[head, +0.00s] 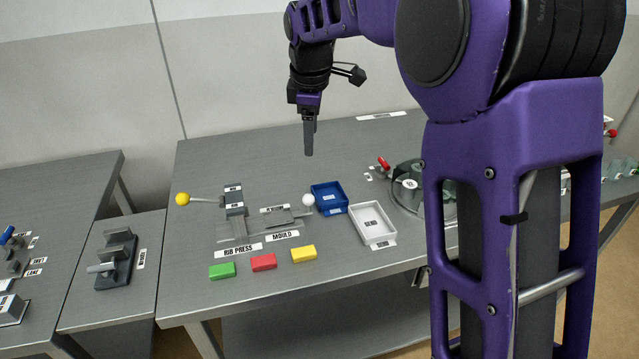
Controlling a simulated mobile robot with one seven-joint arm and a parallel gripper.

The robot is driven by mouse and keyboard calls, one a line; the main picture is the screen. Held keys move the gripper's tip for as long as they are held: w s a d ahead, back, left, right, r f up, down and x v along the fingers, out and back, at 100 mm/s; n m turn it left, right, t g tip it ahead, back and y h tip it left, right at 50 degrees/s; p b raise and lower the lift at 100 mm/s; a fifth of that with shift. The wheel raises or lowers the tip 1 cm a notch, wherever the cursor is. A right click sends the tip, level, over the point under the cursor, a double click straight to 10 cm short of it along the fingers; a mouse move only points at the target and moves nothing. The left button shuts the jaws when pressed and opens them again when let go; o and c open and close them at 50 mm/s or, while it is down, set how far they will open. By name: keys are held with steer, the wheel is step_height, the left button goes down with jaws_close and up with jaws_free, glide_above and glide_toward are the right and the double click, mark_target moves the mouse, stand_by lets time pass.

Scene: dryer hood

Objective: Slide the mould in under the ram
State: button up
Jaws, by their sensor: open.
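The rib press (234,203) stands on the grey table at the left, with a dark ram block and a lever ending in a yellow knob (182,199). The mould (283,219) is a grey piece on the slide to the right of the ram, apart from it. A white ball knob (308,200) sits at the mould's right end. My gripper (309,152) points down in the air above and behind the press area, clear of everything. It is open and empty, though its fingers overlap from this side.
Green (222,271), red (264,262) and yellow (303,254) blocks lie in front of the press. A blue tray (330,198) and a white tray (373,225) stand right of the mould. A round device (409,184) is partly behind my arm. The table's back left is clear.

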steer(key=f+n, duration=0.2)
steer(key=b, duration=0.3)
glide_toward(309, 196)
steer(key=shift+g, duration=0.4)
steer(key=w+f, duration=0.1)
steer(key=f, duration=0.5)
steer(key=w+f, duration=0.1)
steer(key=f, duration=0.2)
steer(key=shift+w+a+f, duration=0.2)
steer(key=shift+w+f, duration=0.05)
steer(key=shift+w, duration=0.05)
jaws_close()
stand_by(0.3)
